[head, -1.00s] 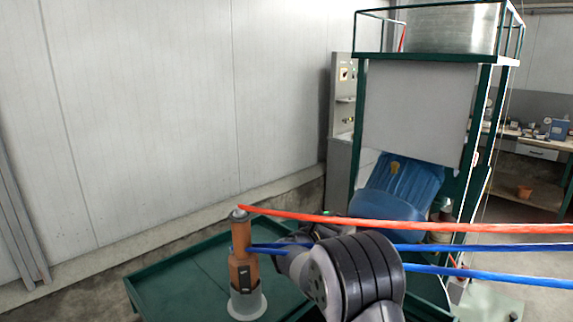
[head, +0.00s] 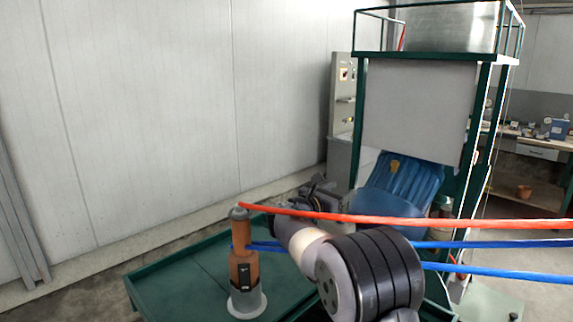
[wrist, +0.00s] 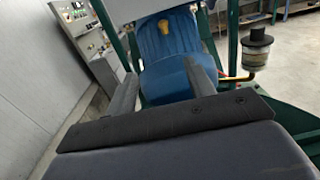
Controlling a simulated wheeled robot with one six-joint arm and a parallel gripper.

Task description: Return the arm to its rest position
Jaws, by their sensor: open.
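My gripper (head: 320,188) is raised in the middle of the head view, beyond the upright brown tool, and my arm reaches in from the lower right. In the wrist view my gripper (wrist: 160,70) is open, with two dark fingers apart and nothing between them. The brown tool (head: 243,268) stands upright in a pale round holder (head: 247,305) on the green table, clear of the fingers. A red hose (head: 420,219) and blue hoses run from the tool toward the right, and my forearm overlaps them.
A green-framed machine (head: 420,100) with a pale panel stands behind on the right, a blue shape (head: 400,185) below the panel. The green table (head: 185,270) is mostly bare. A control cabinet (head: 343,110) stands by the white wall. A workbench (head: 535,150) is at far right.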

